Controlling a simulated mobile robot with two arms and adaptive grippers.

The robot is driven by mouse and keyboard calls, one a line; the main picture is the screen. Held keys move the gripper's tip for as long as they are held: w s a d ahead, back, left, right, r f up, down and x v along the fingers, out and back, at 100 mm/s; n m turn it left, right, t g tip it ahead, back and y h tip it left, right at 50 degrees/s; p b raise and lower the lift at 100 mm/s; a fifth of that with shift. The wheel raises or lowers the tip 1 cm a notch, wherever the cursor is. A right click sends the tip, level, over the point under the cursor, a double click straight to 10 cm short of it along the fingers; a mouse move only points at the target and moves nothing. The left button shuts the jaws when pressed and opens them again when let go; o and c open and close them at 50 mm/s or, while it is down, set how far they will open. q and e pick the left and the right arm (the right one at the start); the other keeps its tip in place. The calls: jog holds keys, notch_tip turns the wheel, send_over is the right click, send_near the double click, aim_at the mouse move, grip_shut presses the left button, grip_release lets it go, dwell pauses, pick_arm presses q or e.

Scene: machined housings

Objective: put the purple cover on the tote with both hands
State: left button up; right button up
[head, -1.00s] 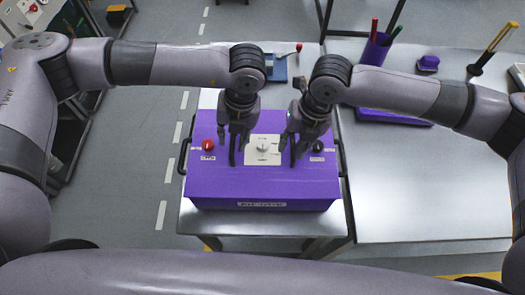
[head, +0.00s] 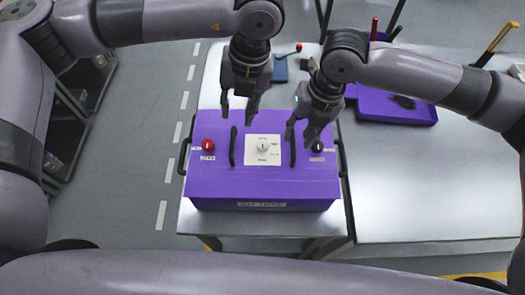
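The purple cover (head: 216,178) lies level on the tote (head: 261,204), whose labelled front and black side handles show; any small gap between them is hard to see. On the cover are two upright black handles, the left (head: 233,147) and the right (head: 292,153), with a white dial plate (head: 263,149) between them. My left gripper (head: 239,114) is open and empty above the cover's back edge, apart from the left handle. My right gripper (head: 301,136) is open above and near the right handle; whether it touches the handle is hard to tell.
The tote stands on a metal bench (head: 262,223). A red knob (head: 208,145) and a black knob (head: 318,146) sit on the cover. A purple tray (head: 395,107) holding a dark item lies at the right. The bench (head: 430,190) in front of it is clear.

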notch_tip(320, 180, up, 7)
jog(key=d, duration=0.1)
jog(key=shift+d+f, duration=0.15)
jog(key=shift+f, duration=0.05)
dwell(0.4)
